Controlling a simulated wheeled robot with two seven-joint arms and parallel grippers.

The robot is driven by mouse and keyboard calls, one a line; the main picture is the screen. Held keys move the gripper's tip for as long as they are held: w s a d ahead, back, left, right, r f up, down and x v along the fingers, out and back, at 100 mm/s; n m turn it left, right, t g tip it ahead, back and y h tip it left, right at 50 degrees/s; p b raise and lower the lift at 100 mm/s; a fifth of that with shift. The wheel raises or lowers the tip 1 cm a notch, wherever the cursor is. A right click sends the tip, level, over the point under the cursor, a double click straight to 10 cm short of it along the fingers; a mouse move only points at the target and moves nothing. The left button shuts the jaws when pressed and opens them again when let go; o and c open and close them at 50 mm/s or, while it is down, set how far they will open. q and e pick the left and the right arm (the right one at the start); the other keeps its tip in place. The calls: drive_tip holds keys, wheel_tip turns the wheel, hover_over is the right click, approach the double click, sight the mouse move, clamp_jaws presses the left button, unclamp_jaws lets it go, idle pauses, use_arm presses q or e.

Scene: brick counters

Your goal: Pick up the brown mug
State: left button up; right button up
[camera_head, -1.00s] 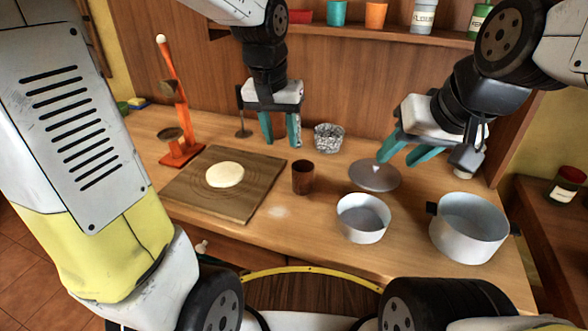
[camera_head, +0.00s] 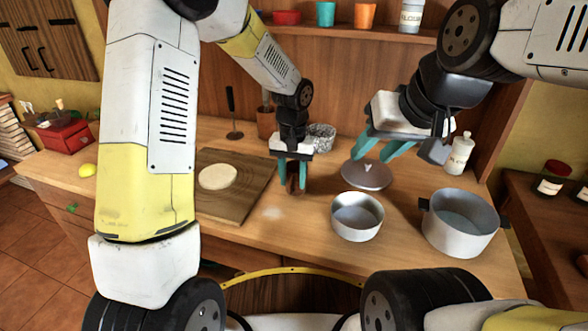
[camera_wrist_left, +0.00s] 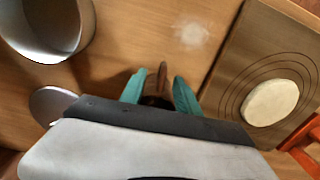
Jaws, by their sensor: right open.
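The brown mug (camera_head: 292,184) stands on the wooden counter, right of the cutting board. My left gripper (camera_head: 292,180) points down over it, with a teal finger on each side of the mug. In the left wrist view the mug (camera_wrist_left: 162,76) shows partly between the two fingertips (camera_wrist_left: 158,92); the gripper body hides the rest. I cannot tell whether the fingers press on it. My right gripper (camera_head: 378,150) is open and empty, above the counter near the grey lid.
The cutting board (camera_head: 228,208) with flat dough (camera_head: 218,176) lies left of the mug. The grey lid (camera_head: 366,175), a small pan (camera_head: 357,222) and a large pot (camera_head: 460,232) stand to the right. A foil-like bowl (camera_head: 322,137) is behind.

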use_arm(q)
wheel_tip(320, 180, down, 2)
drive_tip(key=shift+f, duration=0.1)
drive_tip(key=shift+c, duration=0.2)
clamp_jaws()
idle(1.3)
